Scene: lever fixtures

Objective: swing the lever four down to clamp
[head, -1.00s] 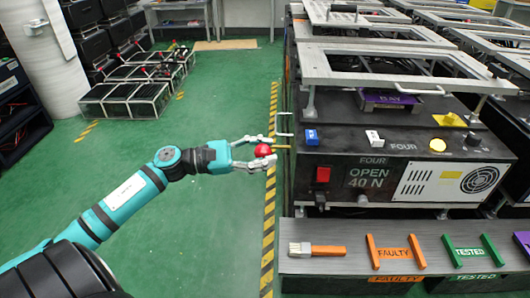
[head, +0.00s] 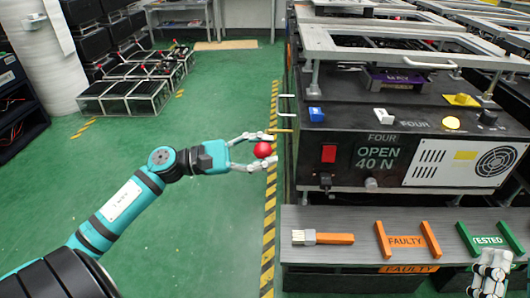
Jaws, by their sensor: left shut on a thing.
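Fixture four (head: 345,175) is a black box labelled FOUR, and its display (head: 376,157) reads OPEN 40 N. A red ball knob (head: 263,150) sits just left of the box. My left gripper (head: 264,150) is shut on this knob, with one pale finger above it and one below. The lever's shaft behind the knob is hard to make out. The grey clamp frame (head: 380,53) stands raised above the box top. My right gripper (head: 490,274) shows at the lower right corner, in front of the shelf; its jaw opening is unclear.
A grey shelf (head: 340,222) in front of the box bears a brush (head: 322,238), an orange FAULTY holder (head: 407,240) and a green TESTED holder (head: 485,240). A yellow-black stripe (head: 268,235) runs beside the fixture.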

